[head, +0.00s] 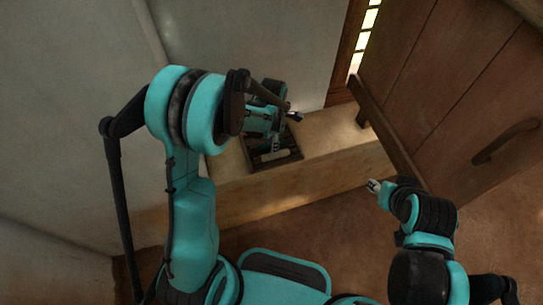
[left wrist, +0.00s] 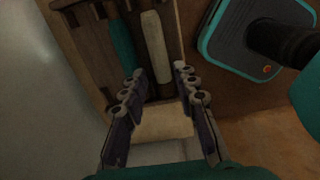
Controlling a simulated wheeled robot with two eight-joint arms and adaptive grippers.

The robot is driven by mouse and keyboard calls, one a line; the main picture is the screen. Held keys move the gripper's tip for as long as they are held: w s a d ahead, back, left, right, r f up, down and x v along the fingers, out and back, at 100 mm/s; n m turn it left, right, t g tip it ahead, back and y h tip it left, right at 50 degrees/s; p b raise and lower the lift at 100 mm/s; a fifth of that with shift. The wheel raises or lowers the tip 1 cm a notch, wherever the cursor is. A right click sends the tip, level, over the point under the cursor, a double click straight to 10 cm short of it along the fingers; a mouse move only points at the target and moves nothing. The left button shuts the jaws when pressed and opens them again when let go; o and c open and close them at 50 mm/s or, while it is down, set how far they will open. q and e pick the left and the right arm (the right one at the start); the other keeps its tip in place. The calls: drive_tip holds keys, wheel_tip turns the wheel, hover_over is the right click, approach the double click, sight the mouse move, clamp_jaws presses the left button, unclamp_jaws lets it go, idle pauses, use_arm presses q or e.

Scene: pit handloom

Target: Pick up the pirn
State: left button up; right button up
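A pale pirn (head: 274,155) lies in a dark wooden box (head: 292,158) on the ledge. In the left wrist view the pale pirn (left wrist: 156,42) lies lengthwise beside a teal pirn (left wrist: 122,42) in the box. My left gripper (head: 284,128) is over the box and partly hides its contents in the head view. In the left wrist view its fingers (left wrist: 159,71) are open, with the near end of the pale pirn appearing between the tips. I cannot tell the height gap. My right gripper (head: 374,186) is away from the box, at the right; its opening is too small to read.
The box stands on a pale ledge (head: 335,140) against a plastered wall (head: 240,40). A wooden door (head: 450,90) with a handle (head: 505,142) is at the right. The ledge right of the box is clear. Brown floor (head: 330,225) lies in front.

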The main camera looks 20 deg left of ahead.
sight(271, 155)
use_arm(q)
drive_tip(key=f+b, duration=0.1)
drive_tip(key=f, duration=0.2)
drive_tip(key=f+b, duration=0.2)
drive_tip(key=f, duration=0.2)
drive_tip(key=shift+a+f, duration=0.2)
drive_tip(key=shift+f, duration=0.1)
drive_tip(key=shift+s+r, duration=0.1)
drive_tip(key=shift+c, duration=0.6)
clamp_jaws()
